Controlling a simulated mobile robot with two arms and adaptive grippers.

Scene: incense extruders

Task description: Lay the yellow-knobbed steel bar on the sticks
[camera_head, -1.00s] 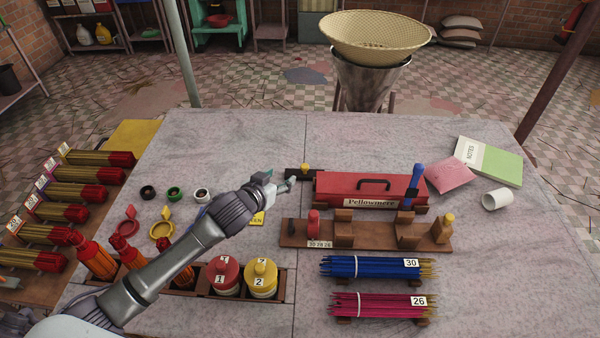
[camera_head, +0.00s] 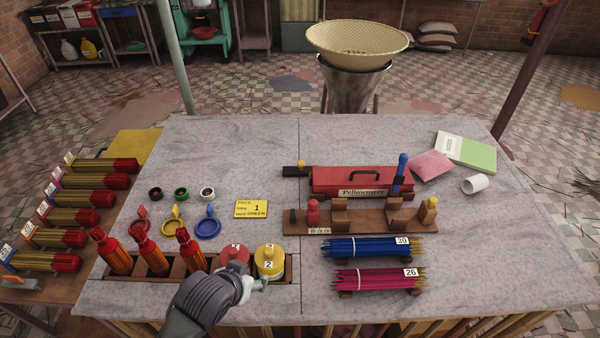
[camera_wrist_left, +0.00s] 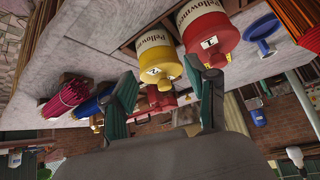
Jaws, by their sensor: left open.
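The blue sticks (camera_head: 370,247), tagged 30, and the pink sticks (camera_head: 378,279), tagged 26, lie in tied bundles at the front right. My left gripper (camera_head: 258,286) is low at the front, beside the yellow jar (camera_head: 270,262), well away from the bar. In the left wrist view its two fingers (camera_wrist_left: 165,82) are apart with nothing held. My right gripper is not in view.
A wooden rack (camera_head: 375,219) with a red and a yellow peg stands before the red box (camera_head: 350,182). A yellow card (camera_head: 251,209) lies mid-table. The table right of the sticks is clear.

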